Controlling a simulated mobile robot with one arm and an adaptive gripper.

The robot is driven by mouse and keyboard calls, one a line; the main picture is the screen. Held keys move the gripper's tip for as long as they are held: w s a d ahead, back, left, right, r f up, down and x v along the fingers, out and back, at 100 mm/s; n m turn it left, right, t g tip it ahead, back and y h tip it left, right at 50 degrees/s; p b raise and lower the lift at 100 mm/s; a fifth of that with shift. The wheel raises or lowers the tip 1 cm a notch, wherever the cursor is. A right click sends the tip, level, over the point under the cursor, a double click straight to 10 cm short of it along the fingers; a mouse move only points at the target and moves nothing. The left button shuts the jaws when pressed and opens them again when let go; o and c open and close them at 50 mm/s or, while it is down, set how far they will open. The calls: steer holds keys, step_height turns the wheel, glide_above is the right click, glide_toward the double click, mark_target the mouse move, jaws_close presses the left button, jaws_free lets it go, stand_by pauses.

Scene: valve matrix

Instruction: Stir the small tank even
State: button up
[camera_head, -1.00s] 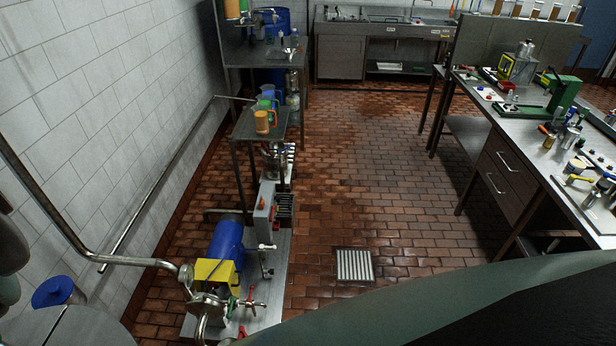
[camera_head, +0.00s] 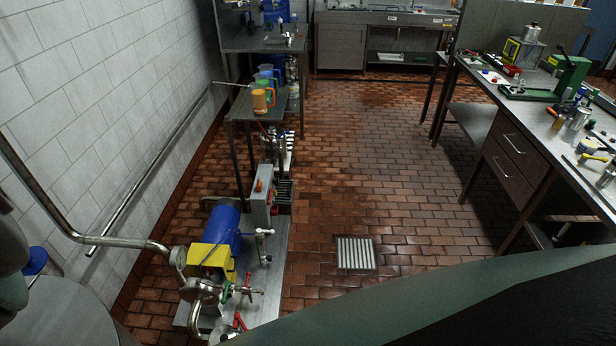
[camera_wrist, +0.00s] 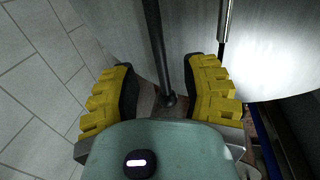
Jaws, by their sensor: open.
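A round grey metal tank top (camera_head: 65,315) fills the lower left corner of the head view, cut off by the frame; I cannot tell whether it is the small tank. A blue rounded part (camera_head: 36,260) shows at its far edge. In the wrist view my gripper (camera_wrist: 163,92) is open, with its yellow ribbed fingers wide apart. A dark upright rod (camera_wrist: 157,45) with a wider end lies in the gap between them, not gripped. Curved grey metal (camera_wrist: 195,35) lies behind it. I cannot tell whether the rod is a stirrer or a leg.
A pump with a blue motor (camera_head: 221,229) and pipes stands right of the tank. A shelf (camera_head: 258,108) with coloured jugs is beyond. A floor drain (camera_head: 355,254) lies in the open tiled aisle. A cluttered workbench (camera_head: 545,125) stands at the right.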

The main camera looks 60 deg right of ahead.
steer(key=shift+a+f, duration=0.15)
steer(key=shift+f, duration=0.7)
steer(key=shift+w+a+f+p, duration=0.2)
steer(key=shift+f+p, duration=0.1)
steer(key=shift+f, duration=0.3)
steer(key=shift+w+d+f, duration=0.1)
steer(key=shift+f, duration=0.5)
steer(key=shift+o, duration=0.5)
jaws_close()
steer(key=shift+w, duration=0.1)
